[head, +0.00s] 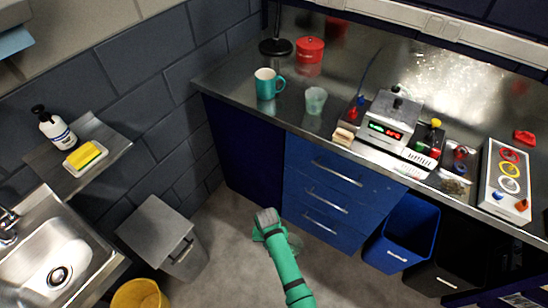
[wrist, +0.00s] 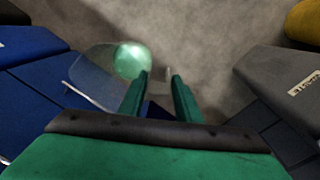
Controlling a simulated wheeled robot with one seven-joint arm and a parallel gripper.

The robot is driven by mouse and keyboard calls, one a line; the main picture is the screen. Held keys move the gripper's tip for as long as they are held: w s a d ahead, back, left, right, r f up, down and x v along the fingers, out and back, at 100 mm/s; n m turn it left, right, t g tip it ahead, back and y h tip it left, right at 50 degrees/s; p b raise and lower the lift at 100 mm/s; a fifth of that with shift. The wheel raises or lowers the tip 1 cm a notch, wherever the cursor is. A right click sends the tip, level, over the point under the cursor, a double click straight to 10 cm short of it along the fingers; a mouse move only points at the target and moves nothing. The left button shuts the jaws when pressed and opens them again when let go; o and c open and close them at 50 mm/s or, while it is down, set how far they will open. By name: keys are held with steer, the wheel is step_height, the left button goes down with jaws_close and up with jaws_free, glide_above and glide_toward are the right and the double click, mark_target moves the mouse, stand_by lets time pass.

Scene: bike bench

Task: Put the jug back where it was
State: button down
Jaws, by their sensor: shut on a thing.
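The jug (wrist: 95,72) is see-through, with a pale green round part at one end. It lies just beyond my fingertips in the wrist view, mostly to their left. My gripper (wrist: 160,77) is shut on it, seemingly by a thin part between the two green fingers. In the head view the jug (head: 294,243) shows faintly beside my green arm, in the air over the floor and in front of the blue drawers. My fingers are hidden there by the arm.
The steel bench (head: 225,75) holds a teal mug (head: 267,84), a translucent cup (head: 315,100), a red tin (head: 309,55), and a device (head: 391,120). Blue drawers (head: 325,190), a blue bin (head: 405,232) and a grey bin (head: 162,235) flank the open floor.

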steer(key=shift+s+a+f+n, duration=0.1)
steer(key=shift+a+f+n, duration=0.15)
steer(key=shift+f, duration=0.5)
steer(key=shift+s+a+f+n, duration=0.1)
steer(key=shift+a+f+n, duration=0.1)
steer(key=shift+f, duration=0.55)
steer(key=shift+w, duration=0.1)
